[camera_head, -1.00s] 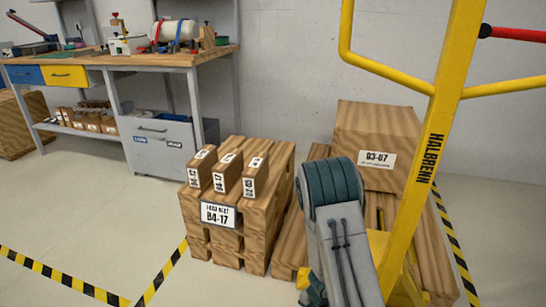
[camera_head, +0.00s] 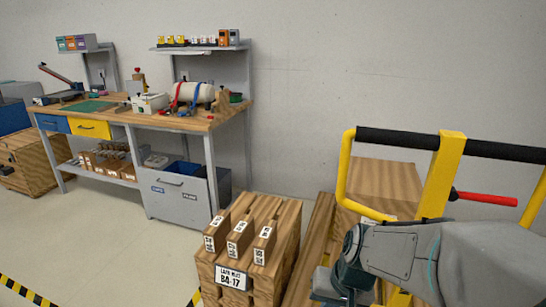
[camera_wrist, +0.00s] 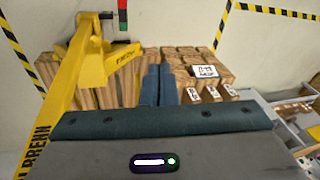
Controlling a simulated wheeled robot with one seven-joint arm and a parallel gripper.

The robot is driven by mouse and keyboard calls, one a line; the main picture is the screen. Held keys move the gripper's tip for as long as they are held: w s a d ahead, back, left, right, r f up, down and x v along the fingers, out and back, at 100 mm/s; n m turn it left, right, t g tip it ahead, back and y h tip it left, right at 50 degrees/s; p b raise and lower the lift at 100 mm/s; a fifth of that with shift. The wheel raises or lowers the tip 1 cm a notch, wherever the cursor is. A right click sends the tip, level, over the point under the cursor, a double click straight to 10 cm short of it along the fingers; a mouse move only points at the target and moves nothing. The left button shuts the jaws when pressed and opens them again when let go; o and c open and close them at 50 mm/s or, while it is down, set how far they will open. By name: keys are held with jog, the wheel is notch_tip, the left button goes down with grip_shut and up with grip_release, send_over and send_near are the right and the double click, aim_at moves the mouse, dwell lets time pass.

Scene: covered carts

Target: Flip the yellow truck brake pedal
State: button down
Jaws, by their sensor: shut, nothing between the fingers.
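The yellow truck (camera_head: 440,180) stands at the right in the head view, with a black grip bar and a red lever. A small red and green piece (camera_wrist: 123,18) shows beside this body at the top. I cannot tell for sure whether it is the brake pedal. My gripper (camera_wrist: 158,68) points toward the floor area by the truck, its two dark fingers together and empty. The gap to the truck is unclear.
Stacked wooden crates labelled B4-17 (camera_head: 232,278) stand left of the truck, with a larger wooden box (camera_head: 385,185) behind it. A workbench (camera_head: 150,120) lines the wall at the left. Yellow-black tape (camera_head: 25,292) marks the floor, which is open at front left.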

jog(key=s+d+r+h+p, duration=0.1)
jog(key=s+d+r+p, duration=0.1)
jog(key=r, duration=0.4)
jog(key=s+d+r+n+h+p, duration=0.1)
jog(key=s+r+p, duration=0.3)
jog(key=r, duration=0.3)
jog(key=shift+s+d+r+t, duration=0.2)
jog(key=shift+s+d+t, duration=0.15)
jog(key=shift+s+t, duration=0.05)
